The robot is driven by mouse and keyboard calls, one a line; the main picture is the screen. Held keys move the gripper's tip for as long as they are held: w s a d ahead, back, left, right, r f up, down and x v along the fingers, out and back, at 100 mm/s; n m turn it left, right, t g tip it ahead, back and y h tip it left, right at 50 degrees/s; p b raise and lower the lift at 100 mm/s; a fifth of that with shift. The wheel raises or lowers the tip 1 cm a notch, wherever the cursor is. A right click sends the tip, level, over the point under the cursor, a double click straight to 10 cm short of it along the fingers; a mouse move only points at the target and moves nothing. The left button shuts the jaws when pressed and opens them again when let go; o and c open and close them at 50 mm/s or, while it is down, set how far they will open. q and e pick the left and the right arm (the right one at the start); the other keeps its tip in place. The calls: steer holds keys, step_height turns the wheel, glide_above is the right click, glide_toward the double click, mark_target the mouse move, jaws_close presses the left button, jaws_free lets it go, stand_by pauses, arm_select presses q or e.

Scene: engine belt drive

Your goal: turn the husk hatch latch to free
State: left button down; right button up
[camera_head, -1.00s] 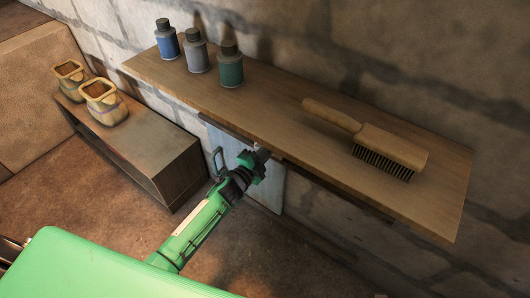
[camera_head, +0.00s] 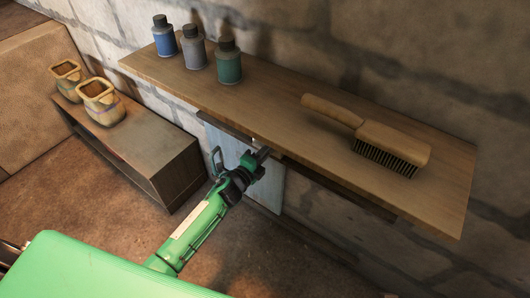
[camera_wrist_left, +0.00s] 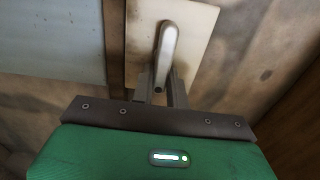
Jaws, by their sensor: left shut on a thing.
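The hatch is a pale blue-grey panel (camera_head: 272,188) under the wall shelf, partly hidden by my arm; it also shows at the left in the wrist view (camera_wrist_left: 50,45). The latch is a light grey lever (camera_wrist_left: 168,45) on a cream plate (camera_wrist_left: 200,42), beside the panel's right edge. It stands nearly upright in the wrist view, leaning slightly. My left gripper (camera_head: 262,153) reaches under the shelf's front edge. In the wrist view its fingers (camera_wrist_left: 162,88) are shut on the lever's lower end.
The wooden shelf (camera_head: 300,143) overhangs the latch closely. It holds a brush (camera_head: 390,146) and three bottles: blue (camera_head: 164,38), grey (camera_head: 194,50) and green (camera_head: 228,65). A low cabinet (camera_head: 150,150) with two pots stands left. The floor in front is clear.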

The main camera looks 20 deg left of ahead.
arm_select(q)
steer(key=shift+f, duration=0.1)
steer(key=c, duration=1.4)
jaws_free()
steer(key=v, duration=1.3)
steer(key=shift+s+a, duration=0.1)
steer(key=shift+s, duration=0.3)
arm_select(e)
steer(key=shift+w+f, duration=0.1)
steer(key=shift+f, duration=0.25)
steer(key=shift+f, duration=0.1)
